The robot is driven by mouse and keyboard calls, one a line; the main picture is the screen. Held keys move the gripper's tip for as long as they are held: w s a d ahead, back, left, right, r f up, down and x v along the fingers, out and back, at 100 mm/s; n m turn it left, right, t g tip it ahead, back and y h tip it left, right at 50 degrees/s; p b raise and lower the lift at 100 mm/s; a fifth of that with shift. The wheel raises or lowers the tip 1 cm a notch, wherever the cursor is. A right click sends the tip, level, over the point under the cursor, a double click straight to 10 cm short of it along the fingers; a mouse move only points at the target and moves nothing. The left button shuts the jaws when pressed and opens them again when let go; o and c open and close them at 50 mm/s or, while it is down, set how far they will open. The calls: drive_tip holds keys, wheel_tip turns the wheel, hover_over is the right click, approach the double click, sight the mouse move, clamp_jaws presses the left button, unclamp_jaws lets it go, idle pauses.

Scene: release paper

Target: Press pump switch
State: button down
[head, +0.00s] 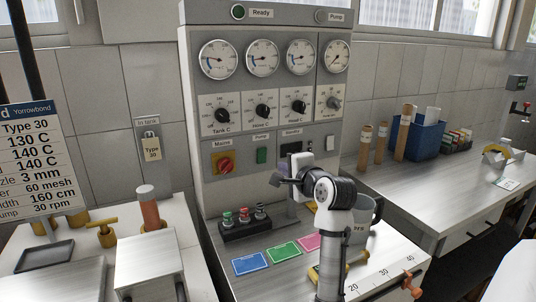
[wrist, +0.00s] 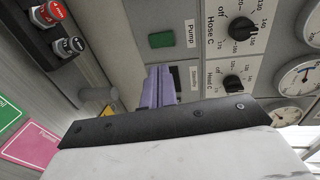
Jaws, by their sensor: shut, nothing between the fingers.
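The pump switch is a green rectangular button (head: 262,155) on the lower face of the grey control cabinet (head: 195,110), under a small Pump label. In the wrist view the green switch (wrist: 162,40) is in plain sight at the upper middle, with the Pump label to its right. My gripper (wrist: 160,70) shows there as pale purple fingers, shut and empty. Their tips are below the switch in the picture, near the Standby label. They do not cover the switch; I cannot tell how far they are from the panel. In the head view my arm stands in front of the cabinet's lower right.
A red-and-yellow Mains switch (head: 222,163) is left of the pump switch. Dials (head: 264,110) and gauges (head: 262,58) are above. A grey jug (head: 362,215) stands close behind my arm.

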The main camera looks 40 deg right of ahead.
sight(263, 152)
drive_tip(key=p+x, duration=0.1)
drive_tip(key=x, duration=0.2)
drive_tip(key=p+x, duration=0.1)
drive_tip(key=x, duration=0.3)
drive_tip(key=r+p+x, duration=0.1)
drive_tip(key=x, duration=0.3)
drive_tip(key=shift+w+p, duration=0.1)
drive_tip(key=shift+p, duration=0.25)
drive_tip(key=shift+r, duration=0.15)
drive_tip(key=shift+w+r+p, duration=0.3)
drive_tip(key=shift+w+p, duration=0.1)
drive_tip(key=shift+p, duration=0.2)
drive_tip(key=shift+s+f, duration=0.1)
drive_tip(key=shift+f, duration=0.1)
drive_tip(key=shift+s, duration=0.1)
